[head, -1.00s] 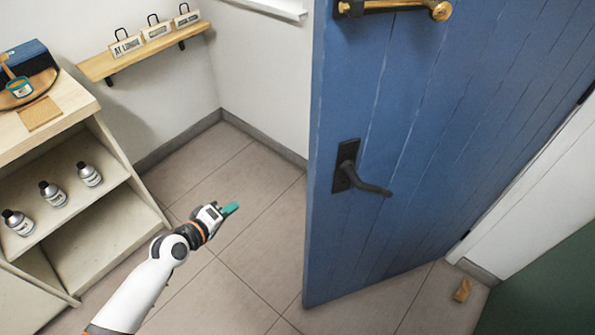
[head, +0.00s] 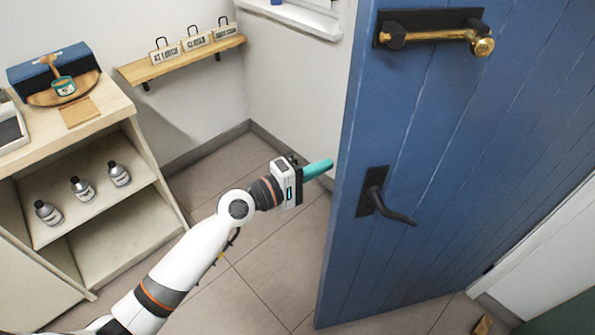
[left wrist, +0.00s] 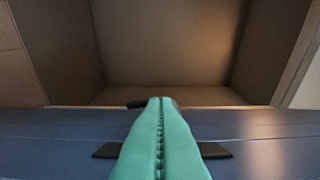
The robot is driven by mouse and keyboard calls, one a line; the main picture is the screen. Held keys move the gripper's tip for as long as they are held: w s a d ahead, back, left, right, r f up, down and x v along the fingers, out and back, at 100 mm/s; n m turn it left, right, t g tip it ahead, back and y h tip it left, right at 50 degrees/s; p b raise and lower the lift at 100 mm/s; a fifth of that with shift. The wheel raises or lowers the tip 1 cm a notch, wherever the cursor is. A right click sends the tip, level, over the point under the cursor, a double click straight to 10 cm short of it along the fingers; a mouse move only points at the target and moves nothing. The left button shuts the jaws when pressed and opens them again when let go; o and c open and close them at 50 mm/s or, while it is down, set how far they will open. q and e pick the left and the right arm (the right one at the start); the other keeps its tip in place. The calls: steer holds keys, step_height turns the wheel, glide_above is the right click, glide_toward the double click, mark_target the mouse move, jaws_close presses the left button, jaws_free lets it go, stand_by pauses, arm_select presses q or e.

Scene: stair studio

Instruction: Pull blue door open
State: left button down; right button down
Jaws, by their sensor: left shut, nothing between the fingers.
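The blue plank door (head: 440,150) stands ajar on the right of the head view, its free edge toward the left. A black lever handle (head: 384,197) on a black plate sits on its face, below a brass bar (head: 440,36) on a black plate. My left gripper (head: 318,169) has teal fingers, shut and empty, just left of the door's free edge. In the left wrist view, the closed fingers (left wrist: 160,140) lie in front of the blue door (left wrist: 60,135), with dark handle parts partly hidden behind them. I cannot tell whether they touch the door. My right gripper is not in view.
A wooden cabinet (head: 142,218) with several bottles stands at the left. A wall shelf (head: 180,62) with small signs is at the back. A small wooden wedge (head: 483,325) lies on the floor by the door. Tiled floor between cabinet and door is open.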

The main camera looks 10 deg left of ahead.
arm_select(q)
steer(key=s, duration=0.2)
steer(key=s+d+p, duration=0.1)
steer(key=s, duration=0.1)
steer(key=shift+d+f, duration=0.1)
steer(key=shift+d, duration=0.05)
steer(key=shift+w, duration=0.1)
